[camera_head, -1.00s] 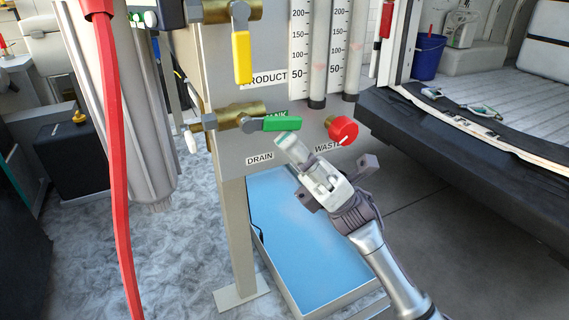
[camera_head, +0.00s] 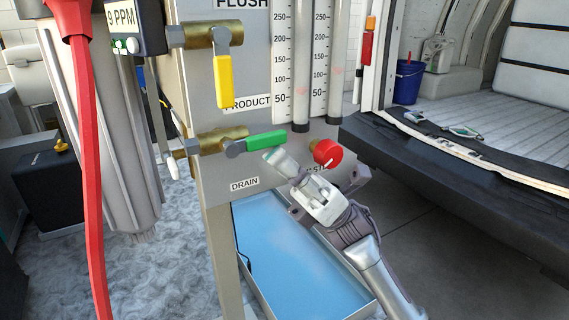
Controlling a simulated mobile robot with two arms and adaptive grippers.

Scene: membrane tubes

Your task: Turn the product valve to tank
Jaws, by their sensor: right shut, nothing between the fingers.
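The lower brass valve has a green lever handle (camera_head: 266,141) that points right, nearly level. It sits on the grey panel below the PRODUCT label (camera_head: 247,104) and above the DRAIN label (camera_head: 244,184). A TANK label cannot be read now. My right gripper (camera_head: 274,157) comes in from the lower right. It is shut and empty, its tips just below the outer end of the green handle. I cannot tell whether they touch it. My left gripper is not in view.
The yellow-handled valve (camera_head: 223,82) under FLUSH hangs straight down. A red knob (camera_head: 327,153) is close above my right gripper and partly covers a label. A blue tray (camera_head: 290,255) lies below. A red hose (camera_head: 88,170) and metal cylinder (camera_head: 118,140) stand left.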

